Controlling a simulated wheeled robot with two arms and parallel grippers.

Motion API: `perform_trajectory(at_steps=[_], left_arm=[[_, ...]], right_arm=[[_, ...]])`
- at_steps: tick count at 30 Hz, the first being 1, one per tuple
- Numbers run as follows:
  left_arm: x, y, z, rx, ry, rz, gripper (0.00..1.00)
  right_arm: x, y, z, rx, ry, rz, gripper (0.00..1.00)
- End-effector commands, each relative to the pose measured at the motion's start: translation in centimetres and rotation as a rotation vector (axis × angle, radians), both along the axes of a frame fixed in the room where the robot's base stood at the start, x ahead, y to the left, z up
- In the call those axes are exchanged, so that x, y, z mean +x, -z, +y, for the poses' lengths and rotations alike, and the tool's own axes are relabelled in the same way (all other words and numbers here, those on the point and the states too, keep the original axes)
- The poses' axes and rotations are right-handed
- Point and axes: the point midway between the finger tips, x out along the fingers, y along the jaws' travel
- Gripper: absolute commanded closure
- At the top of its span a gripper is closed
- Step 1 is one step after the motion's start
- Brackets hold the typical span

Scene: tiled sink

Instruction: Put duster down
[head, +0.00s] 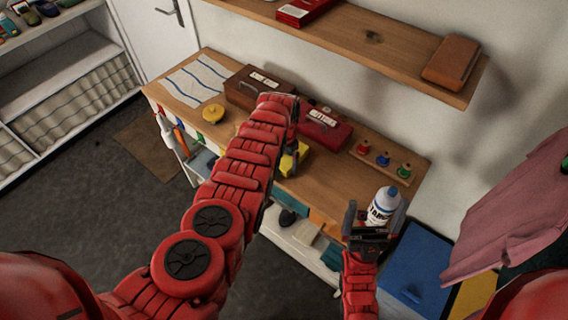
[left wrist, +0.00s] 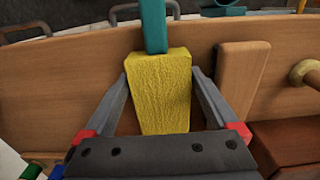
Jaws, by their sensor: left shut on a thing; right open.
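The duster, a yellow block (left wrist: 160,95) with a teal handle (left wrist: 153,25), sits between the fingers of my left gripper (left wrist: 158,78) in the left wrist view. The gripper is shut on it. In the head view the yellow block (head: 293,159) shows beside my left forearm, over the front part of the wooden counter (head: 325,180); the forearm hides most of the left gripper. I cannot tell whether the duster touches the counter. My right gripper (head: 373,222) is open at the counter's right end, in front of a white bottle with a blue cap (head: 384,204).
The counter holds a brown box (head: 255,85), a red box (head: 325,130), a yellow round item (head: 213,113), a striped cloth (head: 197,78) and small coloured pegs (head: 383,159). A wall shelf (head: 390,45) overhangs the back. Some bare counter lies right of the duster.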

Motion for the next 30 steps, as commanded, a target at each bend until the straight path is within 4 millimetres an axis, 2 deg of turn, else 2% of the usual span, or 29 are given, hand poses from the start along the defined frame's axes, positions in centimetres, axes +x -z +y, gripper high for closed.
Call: perform_trajectory(at_steps=[6,7,8,15,19,24,26,30], left_arm=[[0.0,0.4,0.0,0.0,-0.001,0.0,0.64],[0.0,0.4,0.0,0.0,-0.001,0.0,0.05],[0.0,0.3,0.0,0.0,-0.001,0.0,0.0],[0.0,0.2,0.0,0.0,0.0,0.0,0.0],[0.0,-0.7,-0.1,0.0,0.001,0.0,0.0],[0.0,-3.8,-0.1,0.001,0.002,-0.003,0.0],[0.1,-4.1,0.0,0.002,-0.001,-0.003,0.0],[0.1,-6.5,0.0,0.002,0.002,-0.005,0.0]], right_arm=[[0.0,0.4,0.0,0.0,0.0,0.0,0.0],[0.0,0.3,0.0,0.0,0.0,0.0,0.0],[0.0,0.2,0.0,0.0,0.0,0.0,0.0],[0.0,0.1,0.0,0.0,0.0,0.0,0.0],[0.0,-0.6,0.0,0.0,0.0,0.0,0.0],[0.0,-2.5,0.0,0.0,0.0,0.0,0.0],[0.0,-2.0,0.0,0.0,0.0,0.0,0.0],[0.0,-2.0,0.0,0.0,0.0,0.0,0.0]])
